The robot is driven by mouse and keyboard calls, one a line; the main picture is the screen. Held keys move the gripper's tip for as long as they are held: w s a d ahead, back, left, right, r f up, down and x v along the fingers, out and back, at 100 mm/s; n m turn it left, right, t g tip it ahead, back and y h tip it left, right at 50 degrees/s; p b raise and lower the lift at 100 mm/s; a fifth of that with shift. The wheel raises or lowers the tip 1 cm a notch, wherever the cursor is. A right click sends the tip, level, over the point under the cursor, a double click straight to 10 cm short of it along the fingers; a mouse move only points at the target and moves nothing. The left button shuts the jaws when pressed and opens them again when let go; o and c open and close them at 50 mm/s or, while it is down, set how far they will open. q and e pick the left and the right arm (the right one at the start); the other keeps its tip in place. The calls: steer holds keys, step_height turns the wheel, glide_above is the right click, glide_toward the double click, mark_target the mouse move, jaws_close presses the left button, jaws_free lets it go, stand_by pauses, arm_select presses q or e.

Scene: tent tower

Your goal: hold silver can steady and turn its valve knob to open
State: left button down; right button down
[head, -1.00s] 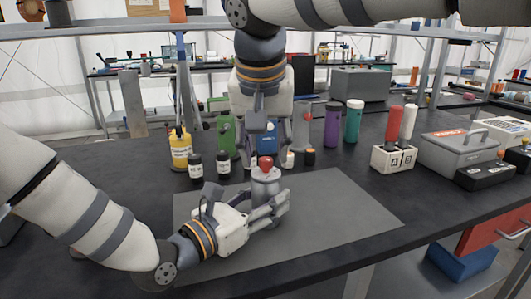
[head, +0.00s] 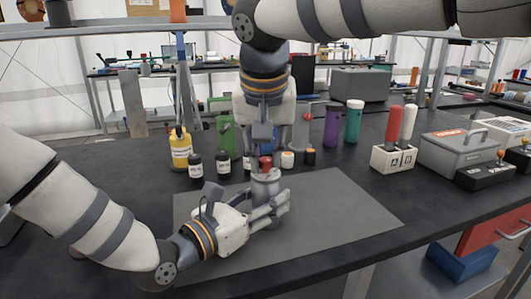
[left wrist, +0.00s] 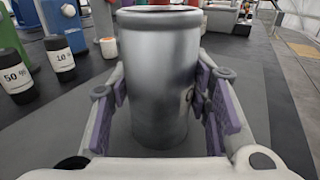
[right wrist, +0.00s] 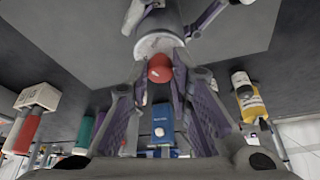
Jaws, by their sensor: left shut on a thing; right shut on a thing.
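The silver can (head: 266,188) stands upright on the grey mat, and it fills the middle of the left wrist view (left wrist: 159,80). My left gripper (head: 272,208) is shut around the can's body from the side, with a purple-padded finger on each side of it. The red valve knob (head: 265,163) sits on top of the can. My right gripper (right wrist: 163,75) points down from above and is shut on the red knob (right wrist: 160,68). In the head view its fingers partly hide the knob.
Black-capped bottles (head: 195,165), a yellow bottle (head: 180,150) and a green can (head: 226,137) stand behind to the left. Purple (head: 332,125) and teal (head: 353,122) cylinders stand behind to the right. The grey mat (head: 340,215) is bare right of the can.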

steer(key=n, duration=0.2)
steer(key=n+y, duration=0.2)
steer(key=n, duration=0.1)
steer(key=shift+w+d+n, duration=0.1)
steer(key=shift+d+n, duration=0.15)
steer(key=shift+n, duration=0.05)
steer(key=n+g+y, duration=0.1)
steer(key=n, duration=0.2)
steer(key=n+y, duration=0.1)
steer(key=n, duration=0.2)
steer(key=shift+w+d+g, duration=0.15)
steer(key=shift+g, duration=0.25)
steer(key=shift+n, duration=0.3)
steer(key=c, duration=1.4)
jaws_free()
steer(key=shift+c, duration=0.2)
steer(key=shift+r, duration=0.1)
steer(key=v, duration=1.2)
steer(key=shift+w, duration=0.15)
